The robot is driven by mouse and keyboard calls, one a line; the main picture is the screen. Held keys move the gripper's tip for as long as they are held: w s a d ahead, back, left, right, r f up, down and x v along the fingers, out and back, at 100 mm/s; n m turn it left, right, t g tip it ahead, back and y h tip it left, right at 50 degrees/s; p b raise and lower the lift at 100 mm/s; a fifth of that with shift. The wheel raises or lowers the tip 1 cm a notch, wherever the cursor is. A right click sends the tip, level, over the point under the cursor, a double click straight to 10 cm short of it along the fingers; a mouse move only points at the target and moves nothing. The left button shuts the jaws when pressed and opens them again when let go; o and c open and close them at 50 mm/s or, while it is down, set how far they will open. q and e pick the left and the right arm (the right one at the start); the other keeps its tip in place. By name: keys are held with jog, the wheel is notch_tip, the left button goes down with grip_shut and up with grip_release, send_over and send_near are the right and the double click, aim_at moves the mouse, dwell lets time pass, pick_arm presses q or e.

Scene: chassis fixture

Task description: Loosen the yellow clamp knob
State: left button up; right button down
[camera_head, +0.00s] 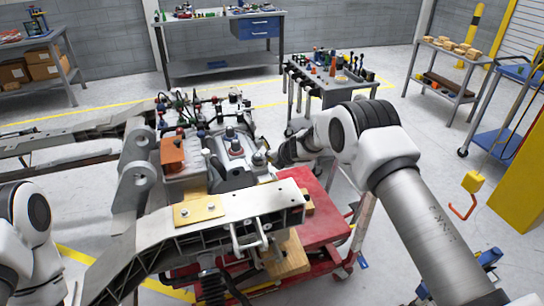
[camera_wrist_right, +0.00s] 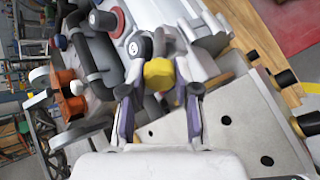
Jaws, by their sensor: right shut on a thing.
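The yellow clamp knob (camera_wrist_right: 158,74) shows in the wrist view between the two fingers of my right gripper (camera_wrist_right: 160,82). The fingers are shut on it from both sides, and their pads hide its sides. In the head view my right gripper (camera_head: 279,156) reaches in from the right to the right side of the chassis fixture (camera_head: 250,202). The knob is too small or covered to make out there. Only white links of my left arm show at the lower left of the head view; its gripper is not in view.
A grey metal plate with dark holes (camera_wrist_right: 245,125) lies close beside the right gripper. An orange block (camera_head: 173,155) and hoses crowd the fixture. A red cart (camera_head: 318,205) stands under it. A tool cart (camera_head: 335,95) stands behind my right arm. Open floor lies beyond.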

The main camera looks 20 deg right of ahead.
jog(key=shift+r+n, duration=0.1)
jog(key=shift+n, duration=0.2)
jog(key=c, duration=1)
grip_release()
jog(key=shift+o, duration=0.8)
jog(key=shift+w+f, duration=0.2)
jog(key=v, duration=1.2)
